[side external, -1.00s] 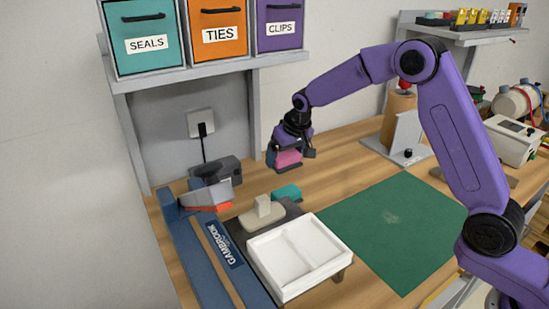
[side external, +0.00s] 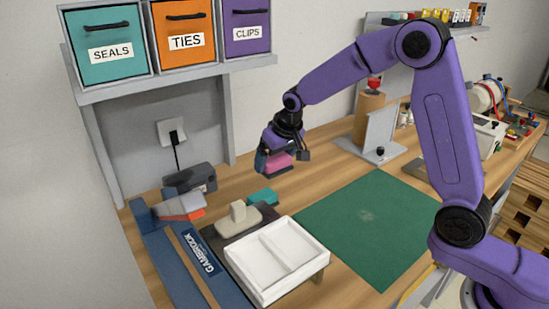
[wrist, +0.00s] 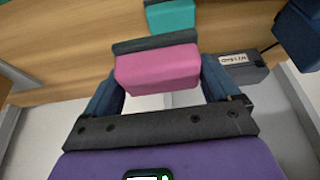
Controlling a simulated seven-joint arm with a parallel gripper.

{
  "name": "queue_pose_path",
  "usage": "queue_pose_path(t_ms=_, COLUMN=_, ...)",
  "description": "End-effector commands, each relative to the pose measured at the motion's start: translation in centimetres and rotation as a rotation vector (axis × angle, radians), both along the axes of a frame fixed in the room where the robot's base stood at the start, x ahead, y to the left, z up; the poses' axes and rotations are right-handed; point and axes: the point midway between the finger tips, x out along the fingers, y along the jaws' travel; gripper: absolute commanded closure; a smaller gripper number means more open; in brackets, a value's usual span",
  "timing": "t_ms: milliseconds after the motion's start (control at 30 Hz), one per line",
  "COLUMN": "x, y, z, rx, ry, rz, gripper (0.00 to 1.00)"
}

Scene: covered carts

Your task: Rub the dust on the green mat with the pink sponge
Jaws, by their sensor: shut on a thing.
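My gripper (side external: 280,158) is shut on the pink sponge (side external: 278,164), which has a dark backing, and holds it over the wooden table behind the green mat's left corner. In the wrist view the pink sponge (wrist: 158,70) sits between the two fingers. The green mat (side external: 400,245) lies flat at right. A faint pale dust patch (side external: 368,215) shows near its middle. No part of the gripper or sponge is over the mat.
A teal sponge (side external: 263,197) lies in front of my gripper, beside a beige block with a knob (side external: 238,217). A white divided tray (side external: 275,260) stands at the mat's left edge. A grey upright bracket (side external: 380,135) stands behind the mat. The mat's surface is clear.

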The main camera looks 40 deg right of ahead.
Motion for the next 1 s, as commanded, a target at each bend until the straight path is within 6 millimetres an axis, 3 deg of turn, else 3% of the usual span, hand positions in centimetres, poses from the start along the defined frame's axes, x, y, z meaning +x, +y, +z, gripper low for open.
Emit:
queue_pose_path(t_ms=167, x=-0.1, y=-0.3, z=-0.1, rx=0.0, ry=0.0, rz=-0.027, gripper=0.35)
queue_pose_path(t_ms=367, x=-1.0, y=-1.8, z=-0.8, rx=-0.001, ry=0.001, rz=-0.182, gripper=0.35)
queue_pose_path(t_ms=767, x=-3.9, y=-6.5, z=-2.5, rx=-0.003, ry=0.001, rz=-0.697, gripper=0.35)
queue_pose_path(t_ms=1000, x=-6.7, y=-9.9, z=-3.6, rx=-0.005, ry=0.002, rz=-1.114, gripper=0.35)
